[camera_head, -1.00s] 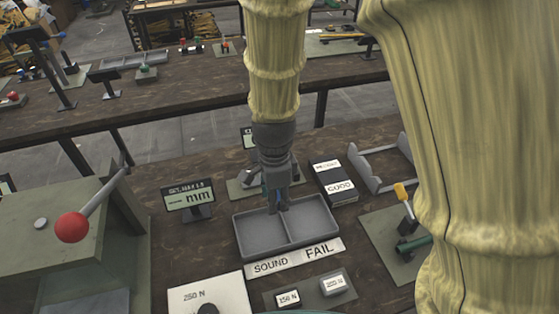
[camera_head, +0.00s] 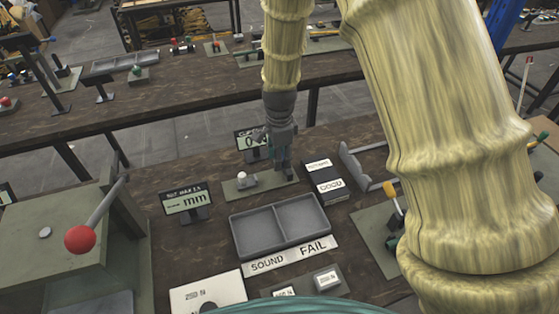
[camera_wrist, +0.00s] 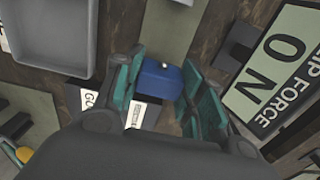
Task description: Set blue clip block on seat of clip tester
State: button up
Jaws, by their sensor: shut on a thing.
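My gripper (camera_head: 283,168) hangs over the right part of the clip tester's green plate (camera_head: 262,190). In the wrist view my gripper (camera_wrist: 163,85) is shut on the blue clip block (camera_wrist: 160,80), held between its teal finger pads. The block cannot be made out clearly in the head view. The tester's display (camera_wrist: 275,70) reads "CLIP FORCE 0 N" and also stands behind my gripper in the head view (camera_head: 246,140). A white knob (camera_head: 242,176) is on the plate's left part. The seat itself is hidden, and I cannot tell whether the block touches it.
An empty grey two-part tray (camera_head: 279,226) labelled SOUND and FAIL lies in front of the tester. A dark box of GOOD labels (camera_head: 325,180) is to the right. A display marked mm (camera_head: 186,201) stands at left, near a press with a red-balled lever (camera_head: 80,239).

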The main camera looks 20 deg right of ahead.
jog(key=shift+w+f+p, duration=0.15)
jog(key=shift+f+p, duration=0.6)
jog(key=shift+f, duration=1)
jog(key=shift+f, duration=0.35)
jog(key=shift+o, duration=0.2)
jog(key=shift+s+f, duration=0.25)
jog(key=shift+s, duration=0.15)
jog(key=o, duration=0.8)
jog(key=shift+f, duration=0.15)
jog(key=shift+w+f, duration=0.15)
jog(key=shift+w, duration=0.15)
jog(key=shift+s+r, duration=0.1)
jog(key=shift+r, duration=0.1)
